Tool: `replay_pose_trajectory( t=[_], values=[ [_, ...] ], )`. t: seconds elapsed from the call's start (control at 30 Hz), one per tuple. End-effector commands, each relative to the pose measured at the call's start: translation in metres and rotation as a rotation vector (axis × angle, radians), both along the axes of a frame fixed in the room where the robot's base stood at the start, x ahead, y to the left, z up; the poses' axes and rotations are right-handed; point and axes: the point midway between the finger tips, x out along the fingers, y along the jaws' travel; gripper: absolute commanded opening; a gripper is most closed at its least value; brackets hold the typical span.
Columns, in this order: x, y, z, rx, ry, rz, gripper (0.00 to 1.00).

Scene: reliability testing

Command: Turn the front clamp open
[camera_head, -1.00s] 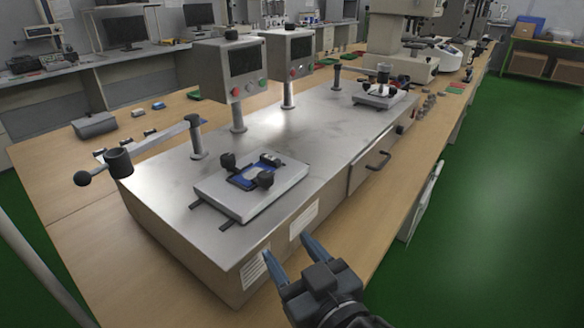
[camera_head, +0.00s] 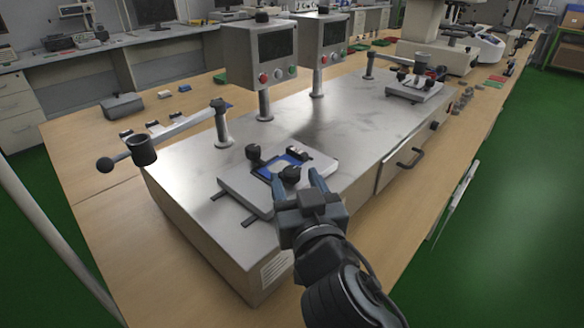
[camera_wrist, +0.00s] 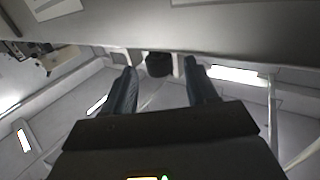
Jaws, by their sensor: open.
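The front clamp's black knob (camera_head: 291,173) sits at the near edge of a blue-and-white piece (camera_head: 276,165) on a light metal plate (camera_head: 236,186). In the wrist view a dark knob (camera_wrist: 159,65) shows in the gap between my fingertips (camera_wrist: 161,72), with space on both sides. I cannot tell whether the fingertips reach around it. My gripper hides the plate's near right part.
The plate lies on a metal-topped bench unit (camera_head: 330,130). Two control boxes (camera_head: 258,55) on posts stand behind it. A second fixture (camera_head: 412,88) sits at the far right. The top between the fixtures is clear.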

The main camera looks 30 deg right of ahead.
Motion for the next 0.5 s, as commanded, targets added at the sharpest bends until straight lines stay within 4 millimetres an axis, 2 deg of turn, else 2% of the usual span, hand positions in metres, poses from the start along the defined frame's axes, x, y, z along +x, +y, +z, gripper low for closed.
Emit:
replay_pose_trajectory(
  t=[0.2, 0.5],
  values=[
    [0.025, -0.007, 0.001, 0.001, 0.000, 0.001, 0.57],
    [0.031, -0.009, 0.000, -0.001, 0.000, 0.001, 0.57]
  ],
)
